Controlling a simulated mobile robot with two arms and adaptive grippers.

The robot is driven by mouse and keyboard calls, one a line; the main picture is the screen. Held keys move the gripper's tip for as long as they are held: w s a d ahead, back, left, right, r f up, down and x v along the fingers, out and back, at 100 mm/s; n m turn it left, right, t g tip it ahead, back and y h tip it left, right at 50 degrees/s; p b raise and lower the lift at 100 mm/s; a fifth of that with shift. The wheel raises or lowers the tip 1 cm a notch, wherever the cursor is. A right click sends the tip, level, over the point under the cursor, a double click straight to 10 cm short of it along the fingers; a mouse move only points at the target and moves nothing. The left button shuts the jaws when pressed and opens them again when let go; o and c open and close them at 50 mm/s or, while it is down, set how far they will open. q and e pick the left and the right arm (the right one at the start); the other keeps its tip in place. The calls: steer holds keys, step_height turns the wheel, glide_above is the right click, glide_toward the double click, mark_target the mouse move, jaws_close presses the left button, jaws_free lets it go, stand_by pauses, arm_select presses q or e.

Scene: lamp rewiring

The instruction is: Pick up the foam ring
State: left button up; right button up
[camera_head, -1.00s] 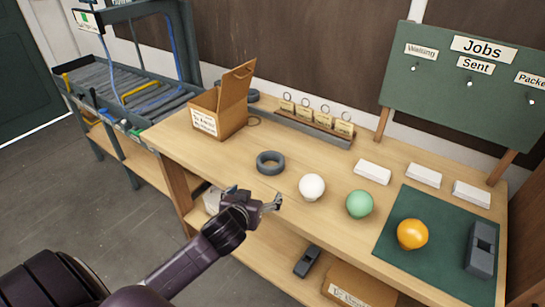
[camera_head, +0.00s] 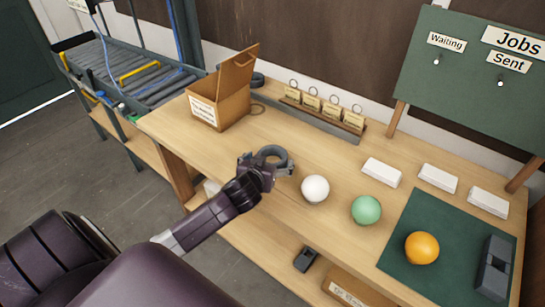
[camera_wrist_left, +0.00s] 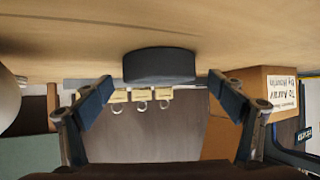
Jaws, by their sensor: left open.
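The foam ring (camera_head: 275,153) is a thick dark grey ring lying flat on the workbench, left of the white ball. My left gripper (camera_head: 266,166) is at its near side in the head view and hides part of it. In the left wrist view, which is upside down, the ring (camera_wrist_left: 159,66) shows edge-on ahead, between and beyond the two open fingertips (camera_wrist_left: 160,84). Gaps show on both sides of it, and the gripper is empty. My right gripper is not in view.
A white ball (camera_head: 315,188) sits close right of the ring, then a green ball (camera_head: 366,209) and an orange ball (camera_head: 422,248) on a green mat (camera_head: 404,220). An open cardboard box (camera_head: 222,100) stands back left. A tag rack (camera_head: 318,112) lies behind.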

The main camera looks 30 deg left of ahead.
mark_target(275, 154)
arm_select(q)
steer(key=x, duration=0.3)
steer(key=shift+w, duration=0.2)
steer(key=c, duration=0.8)
steer(key=shift+c, duration=0.5)
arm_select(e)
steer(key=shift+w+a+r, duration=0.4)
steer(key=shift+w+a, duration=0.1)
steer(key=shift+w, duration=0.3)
